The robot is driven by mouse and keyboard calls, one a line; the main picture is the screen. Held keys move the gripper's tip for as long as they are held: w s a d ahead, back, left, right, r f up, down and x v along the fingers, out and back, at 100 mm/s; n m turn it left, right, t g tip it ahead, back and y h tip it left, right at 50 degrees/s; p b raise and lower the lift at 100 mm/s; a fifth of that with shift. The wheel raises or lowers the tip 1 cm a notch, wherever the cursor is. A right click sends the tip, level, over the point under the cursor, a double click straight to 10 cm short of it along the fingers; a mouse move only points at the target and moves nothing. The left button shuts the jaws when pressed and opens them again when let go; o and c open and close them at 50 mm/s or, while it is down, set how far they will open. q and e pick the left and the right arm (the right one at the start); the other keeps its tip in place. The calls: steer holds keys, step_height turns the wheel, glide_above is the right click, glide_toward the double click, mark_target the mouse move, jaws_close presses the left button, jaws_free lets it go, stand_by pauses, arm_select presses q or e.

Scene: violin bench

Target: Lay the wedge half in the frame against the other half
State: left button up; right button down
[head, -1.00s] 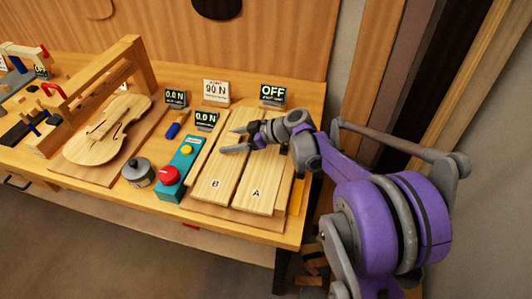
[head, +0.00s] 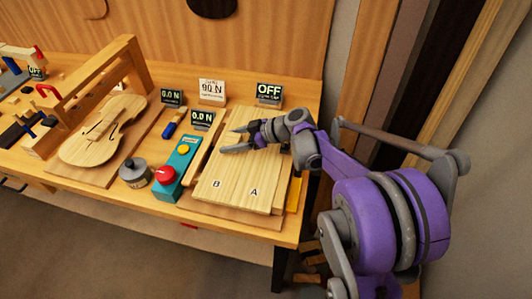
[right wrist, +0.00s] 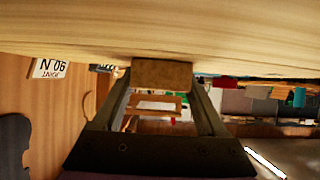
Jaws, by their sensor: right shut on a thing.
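Wedge half B (head: 213,178) and wedge half A (head: 256,178) lie side by side on the wooden frame (head: 240,220), their long edges together with no visible gap. My right gripper (head: 226,140) is over the far part of half B. In the right wrist view, its fingers are shut on a small wooden block (right wrist: 162,73) under a pale board that fills the top of the picture, which looks like half B. Whether half B lies fully flat is hard to tell. My left gripper is not in view.
A teal box (head: 180,165) with a red and a yellow button stands left of the frame, beside a grey pot (head: 135,172). A violin body (head: 103,130) lies farther left. Small displays and a 90 N card (head: 212,90) stand behind.

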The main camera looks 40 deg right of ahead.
jaws_free()
step_height(320, 180, up, 5)
glide_above(264, 152)
steer(key=shift+r+p, duration=0.15)
steer(key=shift+p, duration=0.2)
